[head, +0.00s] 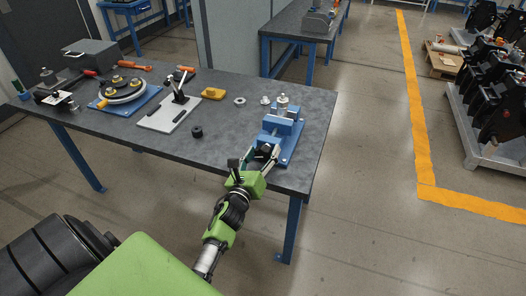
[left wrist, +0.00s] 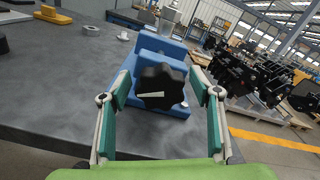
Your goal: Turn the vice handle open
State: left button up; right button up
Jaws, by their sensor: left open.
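The blue vice (head: 290,130) stands on the right end of the grey workbench (head: 235,127), with a metal fitting (head: 282,101) at its top. In the left wrist view the vice (left wrist: 163,48) lies straight ahead. Its handle is a black lobed knob (left wrist: 162,86) with a white mark pointing left, nearly level. My left gripper (head: 265,153) is at the vice's near end. In the left wrist view its open fingers (left wrist: 160,92) stand on either side of the knob, with gaps on both sides. The head view mostly hides the handle behind the gripper. My right gripper is not in view.
The bench's front middle is mostly clear.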

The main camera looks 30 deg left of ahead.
pick_arm(q)
jog(key=shift+w, duration=0.15)
jog(key=shift+c, duration=0.3)
jog(key=c, duration=1.1)
jog(key=shift+o, duration=0.2)
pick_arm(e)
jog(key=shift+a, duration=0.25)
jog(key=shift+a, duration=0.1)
